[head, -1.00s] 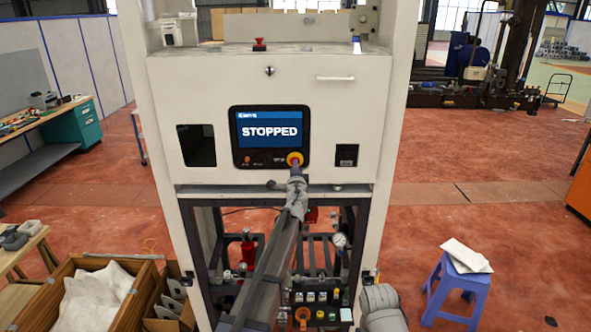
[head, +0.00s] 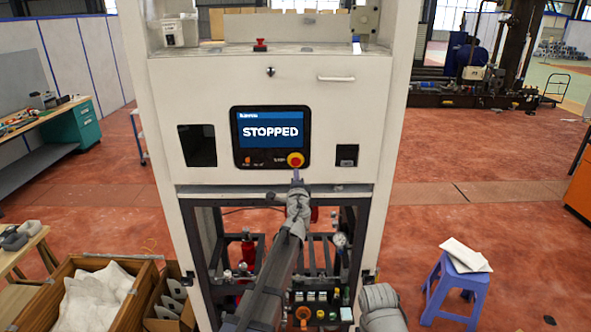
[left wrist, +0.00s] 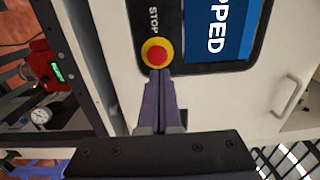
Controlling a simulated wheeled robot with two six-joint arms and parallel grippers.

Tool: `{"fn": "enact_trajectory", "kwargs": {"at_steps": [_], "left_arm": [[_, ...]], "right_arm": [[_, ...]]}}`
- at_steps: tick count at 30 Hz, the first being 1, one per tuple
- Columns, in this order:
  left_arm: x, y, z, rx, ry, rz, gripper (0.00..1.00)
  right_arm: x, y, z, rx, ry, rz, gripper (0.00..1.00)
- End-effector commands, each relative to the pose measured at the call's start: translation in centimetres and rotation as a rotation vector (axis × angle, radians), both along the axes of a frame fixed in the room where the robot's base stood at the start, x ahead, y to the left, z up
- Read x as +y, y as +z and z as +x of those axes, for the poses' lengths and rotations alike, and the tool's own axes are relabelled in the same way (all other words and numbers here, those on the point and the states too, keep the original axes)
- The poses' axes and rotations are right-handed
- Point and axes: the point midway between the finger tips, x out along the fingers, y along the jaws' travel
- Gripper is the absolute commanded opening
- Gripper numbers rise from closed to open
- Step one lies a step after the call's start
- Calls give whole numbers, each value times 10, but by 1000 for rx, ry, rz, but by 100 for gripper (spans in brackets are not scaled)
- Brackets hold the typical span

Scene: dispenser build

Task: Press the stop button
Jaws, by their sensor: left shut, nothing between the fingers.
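The stop button (head: 295,160) is a red knob on a yellow ring at the lower right of the machine's black control panel. The screen (head: 270,129) above it reads "STOPPED". My left gripper (head: 296,176) is shut and empty, just below the button in the head view. In the left wrist view the button (left wrist: 157,56) shows in full, with the "STOP" label beside it. The purple fingertips (left wrist: 159,73) end at the button's lower edge there; I cannot tell whether they touch it. My right gripper is not in view.
The white machine (head: 290,90) has a second, small red button (head: 260,45) on its upper ledge. Below the panel is an open frame with hoses and a gauge (head: 340,240). A blue stool (head: 455,285) stands at right, a wooden crate (head: 60,268) at left.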

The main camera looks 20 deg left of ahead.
Motion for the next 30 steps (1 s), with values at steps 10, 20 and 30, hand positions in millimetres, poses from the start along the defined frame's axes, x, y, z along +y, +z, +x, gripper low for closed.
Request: {"fn": "enact_trajectory", "kwargs": {"at_steps": [10,20,30], "left_arm": [[-19,-1,-63,0,-1,0,0],[-20,-1,-65,0,0,0,0],[-18,-103,-127,76,243,-360,0]], "right_arm": [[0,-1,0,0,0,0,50],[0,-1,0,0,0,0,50],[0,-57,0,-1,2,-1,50]]}}
